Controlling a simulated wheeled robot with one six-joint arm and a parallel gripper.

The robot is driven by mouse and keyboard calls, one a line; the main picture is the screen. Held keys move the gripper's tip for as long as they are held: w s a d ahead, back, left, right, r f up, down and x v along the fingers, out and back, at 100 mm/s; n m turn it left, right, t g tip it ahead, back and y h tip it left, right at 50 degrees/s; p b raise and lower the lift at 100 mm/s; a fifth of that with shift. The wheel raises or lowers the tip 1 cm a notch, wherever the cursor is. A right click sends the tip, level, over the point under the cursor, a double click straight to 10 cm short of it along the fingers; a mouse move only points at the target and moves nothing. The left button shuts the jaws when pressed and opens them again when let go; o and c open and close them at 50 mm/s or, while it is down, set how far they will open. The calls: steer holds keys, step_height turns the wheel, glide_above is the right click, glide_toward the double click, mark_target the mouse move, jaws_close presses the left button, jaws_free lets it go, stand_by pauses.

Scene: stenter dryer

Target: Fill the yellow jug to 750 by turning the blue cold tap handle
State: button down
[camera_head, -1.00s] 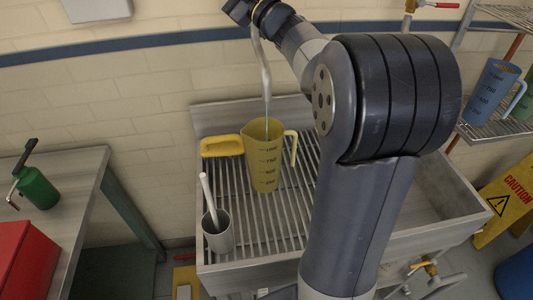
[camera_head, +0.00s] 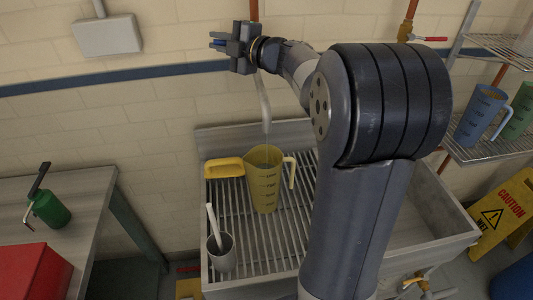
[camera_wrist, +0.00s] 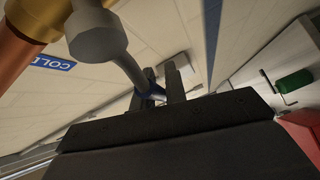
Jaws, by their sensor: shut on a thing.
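The yellow jug (camera_head: 263,180) stands upright on the slatted rack in the sink, under the end of the grey spout (camera_head: 265,100). Dark scale marks show on its side, but I cannot read the water level. My gripper (camera_head: 230,43) is up by the wall at the tap and is shut on the blue cold tap handle (camera_head: 217,42). In the wrist view the blue handle (camera_wrist: 152,93) sits between the fingers, and a blue COLD label (camera_wrist: 54,63) is on the wall.
Blue and green jugs stand on the right shelf (camera_head: 490,151).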

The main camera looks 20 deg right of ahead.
steer(key=shift+f, duration=0.3)
steer(key=shift+g, duration=0.3)
steer(key=shift+f+n+g+h+p, duration=0.45)
steer(key=shift+f+n+p, duration=0.25)
steer(key=shift+p, duration=0.3)
steer(key=c, duration=1.4)
jaws_free()
steer(key=shift+c, duration=0.2)
steer(key=shift+r, duration=0.1)
steer(key=p+v, duration=0.1)
steer(key=v, duration=0.9)
steer(key=shift+s+p, duration=0.3)
steer(key=shift+s, duration=0.1)
